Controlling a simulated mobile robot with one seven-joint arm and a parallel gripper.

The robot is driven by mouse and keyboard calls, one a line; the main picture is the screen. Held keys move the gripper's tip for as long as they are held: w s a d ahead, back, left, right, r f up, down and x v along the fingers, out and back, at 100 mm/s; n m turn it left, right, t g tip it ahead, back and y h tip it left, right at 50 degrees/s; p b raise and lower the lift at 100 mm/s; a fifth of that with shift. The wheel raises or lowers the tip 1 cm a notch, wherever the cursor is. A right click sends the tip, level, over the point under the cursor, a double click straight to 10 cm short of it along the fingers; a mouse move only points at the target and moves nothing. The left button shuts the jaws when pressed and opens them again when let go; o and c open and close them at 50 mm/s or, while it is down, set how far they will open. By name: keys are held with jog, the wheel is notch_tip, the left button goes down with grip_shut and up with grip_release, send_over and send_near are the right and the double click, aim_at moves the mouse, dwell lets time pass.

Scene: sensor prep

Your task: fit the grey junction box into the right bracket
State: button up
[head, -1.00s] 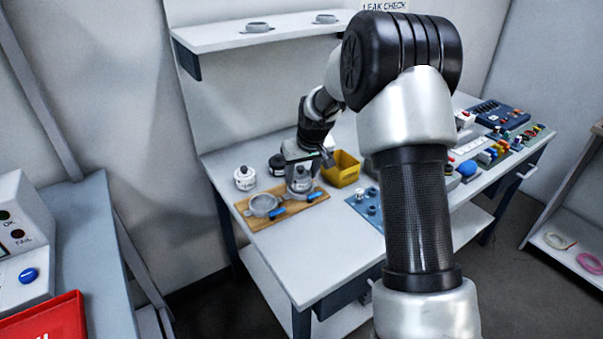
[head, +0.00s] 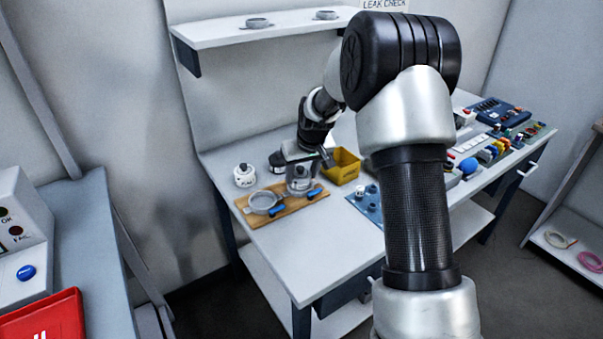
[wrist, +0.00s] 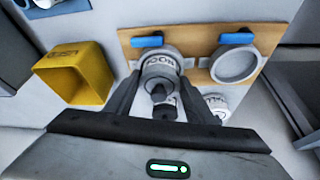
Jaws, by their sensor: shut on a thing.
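The grey junction box (head: 299,182) is a round can with a dark knob on top and lettering on its side. It also shows in the wrist view (wrist: 159,66). My gripper (head: 301,166) is above it, with its fingers (wrist: 160,88) shut on the box's top. The box is upright at the right bracket (wrist: 173,52) on the wooden board (head: 290,207). The box and fingers hide much of that bracket, so I cannot tell how deep it sits. The right bracket's blue lever (head: 314,192) shows beside it. The left bracket (head: 263,203) is an empty grey ring with its own blue lever (head: 278,211).
A white jar (head: 245,177) and a dark-topped jar (head: 276,162) stand behind the board. A yellow bin (head: 343,168) is close to the right of my gripper. A blue plate with pegs (head: 366,203) lies further right. The front of the table (head: 300,254) is clear.

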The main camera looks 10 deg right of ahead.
jog(key=shift+f, duration=0.15)
jog(key=o, duration=1)
jog(key=shift+r+p, duration=2.1)
jog(key=shift+r, duration=1.4)
